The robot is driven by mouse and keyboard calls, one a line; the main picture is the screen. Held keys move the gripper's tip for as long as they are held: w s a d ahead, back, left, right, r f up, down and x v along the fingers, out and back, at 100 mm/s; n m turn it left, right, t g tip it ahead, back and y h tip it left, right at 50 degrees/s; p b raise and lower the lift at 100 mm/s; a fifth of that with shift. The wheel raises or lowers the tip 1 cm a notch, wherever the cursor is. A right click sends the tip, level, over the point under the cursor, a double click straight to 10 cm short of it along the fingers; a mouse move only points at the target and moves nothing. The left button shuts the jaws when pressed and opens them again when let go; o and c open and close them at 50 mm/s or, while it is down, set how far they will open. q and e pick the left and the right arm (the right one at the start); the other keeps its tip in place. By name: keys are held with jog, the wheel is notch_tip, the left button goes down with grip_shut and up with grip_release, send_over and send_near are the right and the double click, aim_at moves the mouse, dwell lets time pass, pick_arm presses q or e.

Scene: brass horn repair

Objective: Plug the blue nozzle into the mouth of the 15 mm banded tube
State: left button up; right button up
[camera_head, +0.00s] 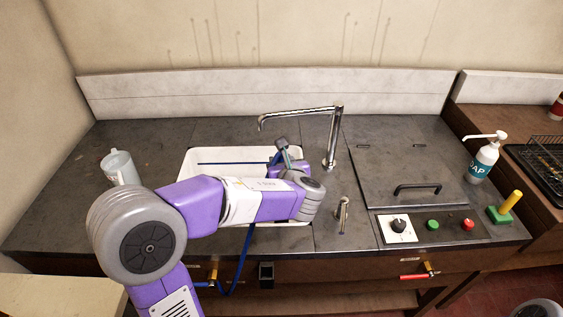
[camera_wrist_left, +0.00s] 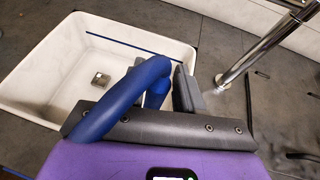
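My left gripper (camera_head: 281,157) is over the right part of the white sink, with my purple arm hiding much of it. In the left wrist view its grey fingers (camera_wrist_left: 172,90) stand around the end of a thick blue hose (camera_wrist_left: 140,78), which loops over the gripper. The fingers look closed on this hose end, the blue nozzle; its tip is hidden. A short grey piece sticks up there in the head view. No tube with a clear band shows; a short metal tube (camera_head: 342,212) stands at the counter's front, and I cannot tell whether it is the banded one. My right gripper is out of view.
The white sink (camera_head: 190,160) looks empty. A tall chrome faucet (camera_head: 331,150) stands just right of the gripper. A jug (camera_head: 120,167) stands at left. A handled lid (camera_head: 400,165), control panel (camera_head: 450,227) and soap bottle (camera_head: 484,160) are at right. Hose (camera_head: 240,262) hangs over the counter front.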

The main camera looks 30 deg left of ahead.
pick_arm(q)
jog(key=o, duration=0.4)
jog(key=p+v, duration=0.1)
jog(key=v, duration=0.6)
jog(key=shift+s+d+r, duration=0.2)
